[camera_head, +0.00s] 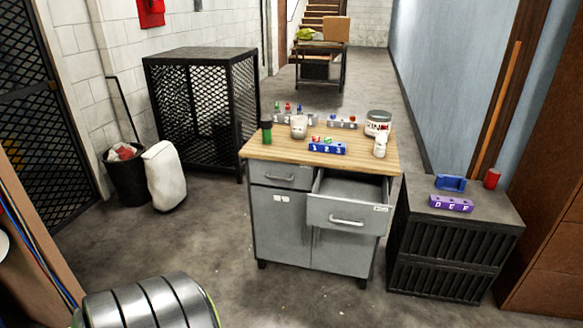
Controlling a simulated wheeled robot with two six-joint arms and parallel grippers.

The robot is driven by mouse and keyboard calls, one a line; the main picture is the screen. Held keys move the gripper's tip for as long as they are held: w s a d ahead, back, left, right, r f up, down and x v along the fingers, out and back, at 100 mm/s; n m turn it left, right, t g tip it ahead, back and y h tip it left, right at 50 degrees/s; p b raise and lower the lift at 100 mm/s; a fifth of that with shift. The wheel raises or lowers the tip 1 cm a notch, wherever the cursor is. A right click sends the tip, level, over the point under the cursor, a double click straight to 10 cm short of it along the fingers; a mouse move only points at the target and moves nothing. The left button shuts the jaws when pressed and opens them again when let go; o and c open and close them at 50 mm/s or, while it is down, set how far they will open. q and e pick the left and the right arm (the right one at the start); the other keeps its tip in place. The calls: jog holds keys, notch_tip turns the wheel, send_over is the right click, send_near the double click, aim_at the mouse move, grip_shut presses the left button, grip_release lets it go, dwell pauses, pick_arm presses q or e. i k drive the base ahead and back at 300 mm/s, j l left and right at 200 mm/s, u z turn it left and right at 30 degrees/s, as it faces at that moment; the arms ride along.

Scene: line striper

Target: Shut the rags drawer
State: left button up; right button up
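A grey metal cabinet (283,222) with a wooden top (262,150) stands in the middle of the head view. Its right drawer (345,217) is pulled out toward me, with a light bar handle on the front and a small white label I cannot read. The part of the drawer's inside that shows looks empty; the rest is hidden by the front. The left drawer (281,175) is shut. I cannot read which drawer is marked for rags. Neither of my grippers is in view.
On the top stand bottles, a tub (378,122), and a blue block (327,148) marked 1 2 3. A black crate (450,255) with a purple block (450,204) stands close on the right. A white sack (164,176) and bin are left. Floor before the cabinet looks clear.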

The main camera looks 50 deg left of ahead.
aim_at(356, 202)
jog(key=u, duration=1.35)
